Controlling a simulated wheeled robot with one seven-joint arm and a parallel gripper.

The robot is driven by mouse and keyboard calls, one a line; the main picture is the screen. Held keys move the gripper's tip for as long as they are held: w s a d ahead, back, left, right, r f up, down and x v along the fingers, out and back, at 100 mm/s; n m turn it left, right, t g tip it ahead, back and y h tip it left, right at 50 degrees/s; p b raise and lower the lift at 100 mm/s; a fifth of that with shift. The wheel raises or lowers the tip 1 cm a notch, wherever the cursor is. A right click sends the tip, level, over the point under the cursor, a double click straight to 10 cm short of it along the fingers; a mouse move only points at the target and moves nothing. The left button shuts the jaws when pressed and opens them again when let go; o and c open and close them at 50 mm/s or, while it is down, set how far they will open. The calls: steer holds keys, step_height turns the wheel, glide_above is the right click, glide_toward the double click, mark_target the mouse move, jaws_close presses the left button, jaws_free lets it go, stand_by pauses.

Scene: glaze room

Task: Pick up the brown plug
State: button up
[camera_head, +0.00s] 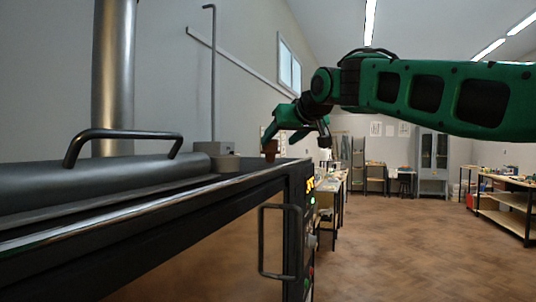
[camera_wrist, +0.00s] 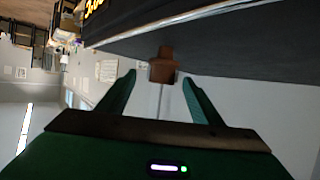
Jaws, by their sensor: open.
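The brown plug (camera_head: 270,148) stands on the dark top of the kiln-like unit (camera_head: 150,205), close to its far right corner. In the wrist view the plug (camera_wrist: 163,68) shows just beyond and between the fingertips, near the edge of the dark top. I cannot tell whether a fingertip touches the plug.
A grey block with a tall rod (camera_head: 213,150) stands on the unit left of the plug. A dark cylinder with a handle (camera_head: 125,138) lies nearer. Benches (camera_head: 375,180) and a cabinet (camera_head: 432,160) stand farther back; the floor (camera_head: 400,235) at right is clear.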

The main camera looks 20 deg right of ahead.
mark_target(274, 142)
steer(key=shift+a+r+x, duration=0.15)
steer(key=shift+x, duration=1.6)
steer(key=shift+a+r+x, duration=0.1)
steer(key=shift+a+x, duration=0.05)
steer(key=shift+x, duration=1.6)
steer(key=c, duration=1.2)
